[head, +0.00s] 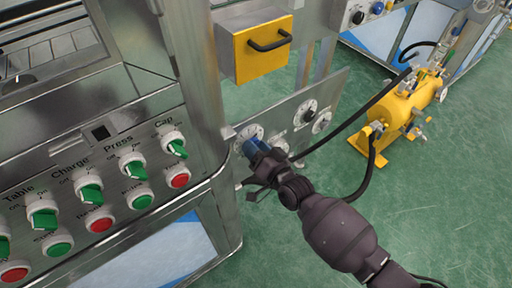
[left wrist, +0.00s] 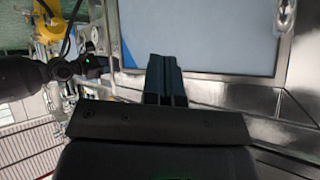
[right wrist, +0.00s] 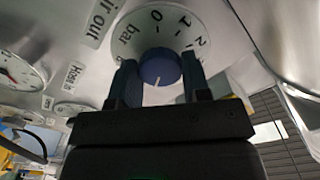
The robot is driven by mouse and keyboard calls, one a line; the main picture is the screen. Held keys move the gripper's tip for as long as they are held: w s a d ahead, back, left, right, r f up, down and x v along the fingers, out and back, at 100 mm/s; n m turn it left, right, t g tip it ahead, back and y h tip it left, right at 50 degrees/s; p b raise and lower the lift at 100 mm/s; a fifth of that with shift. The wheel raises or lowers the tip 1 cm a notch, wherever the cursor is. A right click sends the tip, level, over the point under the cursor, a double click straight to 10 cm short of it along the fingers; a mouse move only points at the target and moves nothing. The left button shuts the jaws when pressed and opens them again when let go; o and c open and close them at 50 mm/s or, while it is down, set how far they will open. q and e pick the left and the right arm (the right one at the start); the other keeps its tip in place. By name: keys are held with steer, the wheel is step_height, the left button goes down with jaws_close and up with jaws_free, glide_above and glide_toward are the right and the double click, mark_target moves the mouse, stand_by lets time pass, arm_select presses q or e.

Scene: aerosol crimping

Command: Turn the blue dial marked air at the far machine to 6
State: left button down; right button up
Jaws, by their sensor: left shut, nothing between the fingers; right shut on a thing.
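The blue dial (head: 253,147) sits on a white scale plate on the grey panel of the far machine; it also shows in the right wrist view (right wrist: 160,65). Its scale (right wrist: 158,22) shows 0, 1, 2 and "bar"; the lower numbers are hidden by my gripper. A white mark on the dial points down in that view, between the fingers. A label ending in "ir out" (right wrist: 104,22) is beside it. My right gripper (right wrist: 160,82) is shut on the dial, one finger on each side. My left gripper (left wrist: 164,78) is shut and empty, before a pale blue panel.
Other gauges (head: 322,121) sit beside the dial on the same panel. A yellow box (head: 262,52) with a black handle is above. A yellow pump (head: 405,108) with black hoses stands on the green floor at right. A panel of green and red switches (head: 95,193) is at left.

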steer(key=shift+f+m, duration=0.1)
steer(key=shift+m, duration=0.2)
stand_by(0.4)
steer(key=o, duration=0.9)
arm_select(q)
steer(key=shift+r, duration=0.1)
arm_select(e)
steer(key=shift+s, duration=0.1)
arm_select(q)
steer(key=shift+s+a+n+p, duration=0.3)
steer(key=shift+s+p, duration=0.25)
steer(key=shift+p, duration=0.6)
arm_select(e)
steer(key=shift+v, duration=5.4)
